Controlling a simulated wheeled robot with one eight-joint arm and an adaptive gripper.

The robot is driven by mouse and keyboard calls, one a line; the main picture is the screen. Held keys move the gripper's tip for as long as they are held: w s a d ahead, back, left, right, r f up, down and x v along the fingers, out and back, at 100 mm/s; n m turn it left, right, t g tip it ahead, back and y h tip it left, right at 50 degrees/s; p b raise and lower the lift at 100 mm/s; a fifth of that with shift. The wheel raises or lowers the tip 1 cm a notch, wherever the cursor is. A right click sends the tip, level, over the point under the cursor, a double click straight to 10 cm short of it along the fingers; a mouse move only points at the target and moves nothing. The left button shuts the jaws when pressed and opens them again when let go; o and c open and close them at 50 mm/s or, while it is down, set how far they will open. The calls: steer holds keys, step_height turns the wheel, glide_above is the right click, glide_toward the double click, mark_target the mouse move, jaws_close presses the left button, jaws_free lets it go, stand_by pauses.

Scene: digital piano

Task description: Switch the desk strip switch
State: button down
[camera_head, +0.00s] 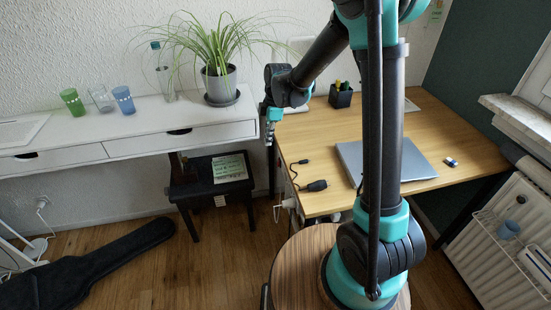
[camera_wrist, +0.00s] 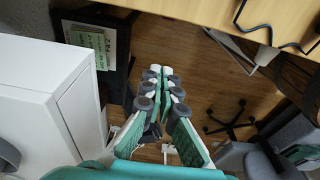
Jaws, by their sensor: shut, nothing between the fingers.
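I cannot clearly make out the desk strip or its switch. A small white fitting (camera_head: 289,203) with a white cable sits under the left edge of the wooden desk (camera_head: 440,125) in the head view; it may be part of the strip. My gripper (camera_head: 269,141) points down by the gap between the white console and the desk. In the wrist view my gripper (camera_wrist: 162,73) has its fingertips together, with nothing between them. White bits (camera_wrist: 167,151) show on or near the floor behind the fingers, partly hidden; I cannot tell what they are.
The white console (camera_head: 180,146) carries a plant (camera_head: 219,82), a bottle and cups. A black bench (camera_head: 212,182) with papers stands below. A laptop (camera_head: 395,160) and a black adapter with cable (camera_head: 314,186) lie on the desk. A guitar bag (camera_head: 90,268) lies on the floor.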

mark_target(279, 163)
step_height(279, 163, down, 11)
steer(key=d, duration=0.2)
steer(key=shift+w+f, duration=0.2)
steer(key=shift+w, duration=0.15)
